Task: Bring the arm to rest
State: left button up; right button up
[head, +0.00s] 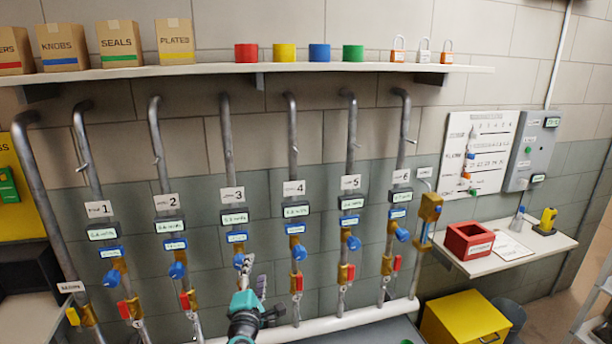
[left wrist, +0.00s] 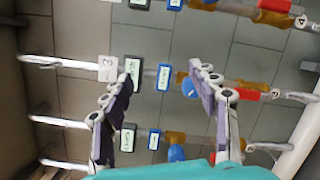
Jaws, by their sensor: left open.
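My left gripper (head: 252,272) is in the lower middle of the head view, in front of the pipes numbered 3 and 4. Its two fingers are apart, with nothing between them. In the left wrist view the open gripper (left wrist: 156,76) faces the pipe wall, which appears turned sideways. A blue knob (left wrist: 190,88) shows close to the right finger there; I cannot tell whether they touch. In the head view the pipe 3 blue knob (head: 239,260) is beside the fingers, and the pipe 4 blue knob (head: 299,252) is to their right. My right gripper is not in view.
Several vertical pipes with red-handled valves run down to a white horizontal pipe (head: 375,316). A shelf (head: 205,71) above holds boxes, coloured blocks and padlocks. At right, a ledge (head: 548,243) carries a red bin (head: 469,240); a yellow box (head: 465,318) stands below.

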pick_arm(q)
jog(key=s+d+r+m+g+h, duration=0.2)
jog(key=s+d+m+g+h, duration=0.3)
jog(key=s+m, duration=0.75)
jog(key=s+a+f+m+g+y, duration=0.1)
jog(key=s+a+f+m+g, duration=0.1)
jog(key=s, duration=0.4)
jog(key=s+a+f+m+g+y, duration=0.2)
jog(key=s+a+f+m, duration=0.1)
jog(key=s, duration=0.4)
jog(key=s+a+f+m+g+y, duration=0.1)
jog(key=s+a+f+m+g, duration=0.1)
jog(key=s+f+m, duration=0.2)
jog(key=s+m, duration=0.1)
jog(key=s, duration=0.2)
jog(key=shift+s+a+f, duration=0.2)
jog(key=shift+f, duration=0.2)
jog(key=shift+w, duration=0.1)
